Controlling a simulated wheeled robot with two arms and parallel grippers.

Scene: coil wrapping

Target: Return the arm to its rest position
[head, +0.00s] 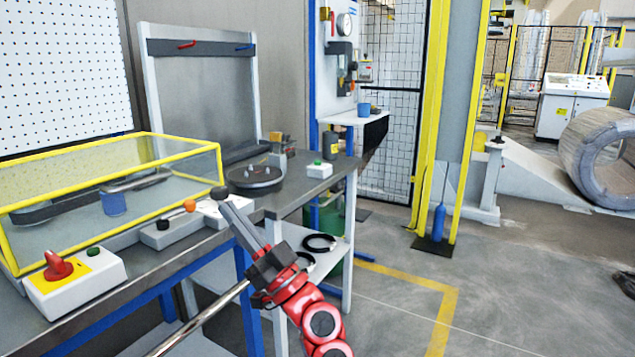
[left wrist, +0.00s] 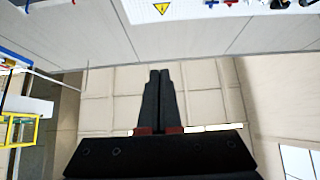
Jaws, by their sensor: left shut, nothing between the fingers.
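My red left arm (head: 305,305) reaches up from the bottom of the head view. Its left gripper (head: 222,197) points up and to the left, in front of the workbench's front edge. In the left wrist view the two dark fingers (left wrist: 160,75) lie together, with nothing visible between them. The picture does not show whether the gripper touches the bench or the small boxes behind it. My right gripper is not in view.
The workbench (head: 180,255) bears a yellow-framed clear case (head: 110,190), a red-knobbed switch box (head: 75,280) and a round dark plate (head: 255,178). A lower shelf (head: 325,258) holds black rings. Open floor (head: 400,275) lies to the right.

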